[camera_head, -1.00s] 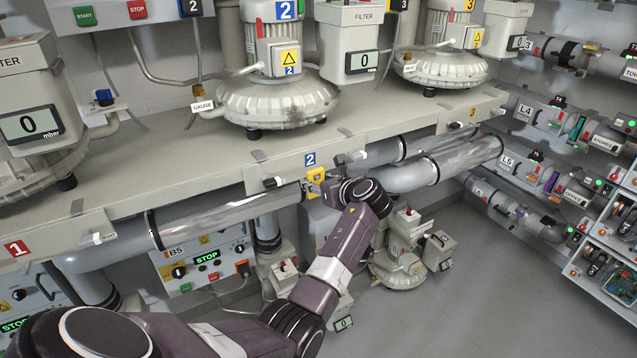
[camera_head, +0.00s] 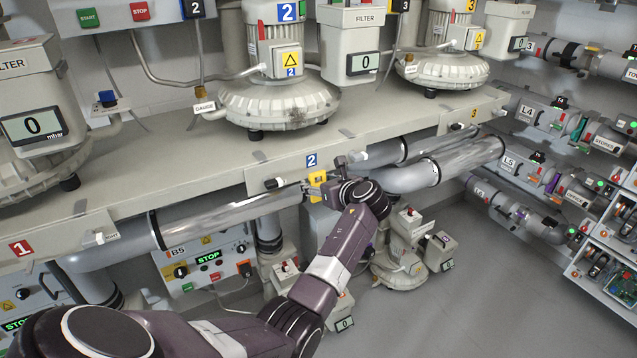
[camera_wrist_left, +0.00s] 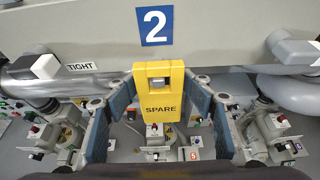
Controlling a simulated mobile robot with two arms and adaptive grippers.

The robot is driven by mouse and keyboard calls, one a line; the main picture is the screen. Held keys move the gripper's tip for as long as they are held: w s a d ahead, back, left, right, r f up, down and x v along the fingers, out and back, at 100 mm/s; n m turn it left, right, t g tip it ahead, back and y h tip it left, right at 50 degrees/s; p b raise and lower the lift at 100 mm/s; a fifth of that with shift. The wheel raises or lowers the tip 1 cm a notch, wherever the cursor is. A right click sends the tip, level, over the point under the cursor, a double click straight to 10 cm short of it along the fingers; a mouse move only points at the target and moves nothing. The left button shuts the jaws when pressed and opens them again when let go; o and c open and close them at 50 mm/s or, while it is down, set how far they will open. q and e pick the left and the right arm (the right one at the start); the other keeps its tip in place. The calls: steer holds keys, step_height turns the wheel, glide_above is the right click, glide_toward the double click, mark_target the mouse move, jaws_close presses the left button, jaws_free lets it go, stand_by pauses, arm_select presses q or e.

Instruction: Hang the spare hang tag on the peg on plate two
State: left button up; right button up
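The yellow spare hang tag (camera_wrist_left: 158,115), marked SPARE, is upright between the fingers of my left gripper (camera_wrist_left: 160,96) in the left wrist view. The fingers press on its two side edges. In the head view the tag (camera_head: 317,179) is just below the blue number 2 plate (camera_head: 311,161) on the front of the long bench. The plate also shows in the left wrist view (camera_wrist_left: 155,26), above the tag. A small grey piece shows in the tag's slot; I cannot tell whether it is the peg or whether the tag hangs on it. My right gripper is not in view.
A black-ended clamp (camera_head: 273,183) is left of the tag and another clamp (camera_head: 358,156) is right of it. A silver pipe (camera_head: 215,215) runs below the bench edge. Small blower units (camera_head: 400,262) stand underneath. The floor at front right is clear.

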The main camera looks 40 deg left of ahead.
arm_select(q)
steer(key=shift+o, duration=0.4)
steer(key=shift+a+f, duration=0.1)
steer(key=shift+a, duration=0.45)
steer(key=shift+d, duration=0.1)
steer(key=v, duration=1.2)
steer(key=shift+w+d, duration=0.15)
